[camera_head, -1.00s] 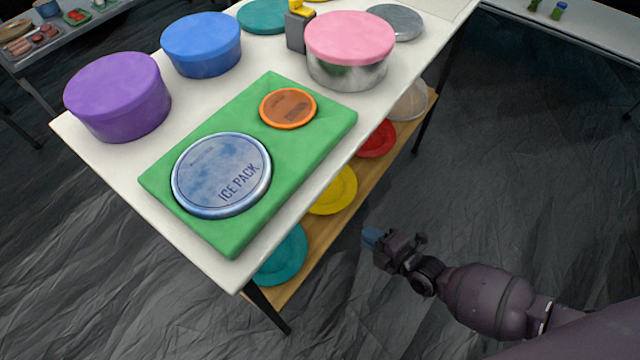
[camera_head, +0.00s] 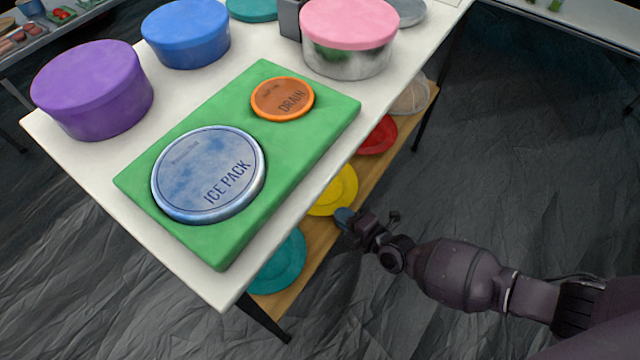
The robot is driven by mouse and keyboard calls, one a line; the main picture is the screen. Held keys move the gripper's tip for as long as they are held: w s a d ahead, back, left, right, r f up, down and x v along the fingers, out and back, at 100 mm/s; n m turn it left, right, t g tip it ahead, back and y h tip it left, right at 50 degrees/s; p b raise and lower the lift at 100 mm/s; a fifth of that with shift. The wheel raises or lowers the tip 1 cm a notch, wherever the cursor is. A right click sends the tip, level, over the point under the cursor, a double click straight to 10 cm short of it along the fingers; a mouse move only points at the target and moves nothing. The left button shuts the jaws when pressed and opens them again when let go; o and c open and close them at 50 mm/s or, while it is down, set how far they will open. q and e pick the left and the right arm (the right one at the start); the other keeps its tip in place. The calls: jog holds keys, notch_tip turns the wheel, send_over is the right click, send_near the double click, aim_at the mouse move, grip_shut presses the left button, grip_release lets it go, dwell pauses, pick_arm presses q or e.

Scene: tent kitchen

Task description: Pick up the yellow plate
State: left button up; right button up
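The yellow plate (camera_head: 337,190) lies on the wooden lower shelf, between a teal plate and a red plate. Its left part is hidden under the table top. My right gripper (camera_head: 344,217) is at the plate's near edge, its blue-tipped fingers overlapping the rim in the picture. I cannot tell whether they touch it, or whether the fingers are open or shut. My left gripper is not in view.
The teal plate (camera_head: 278,262) and red plate (camera_head: 379,136) share the shelf (camera_head: 318,236). The white table top (camera_head: 80,160) overhangs it, carrying a green board (camera_head: 215,246) and several tubs. The dark floor at right is clear.

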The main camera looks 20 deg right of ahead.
jog(key=shift+b+x, duration=0.3)
jog(key=shift+x, duration=0.65)
jog(key=shift+f, duration=0.1)
jog(key=shift+c, duration=0.4)
grip_shut()
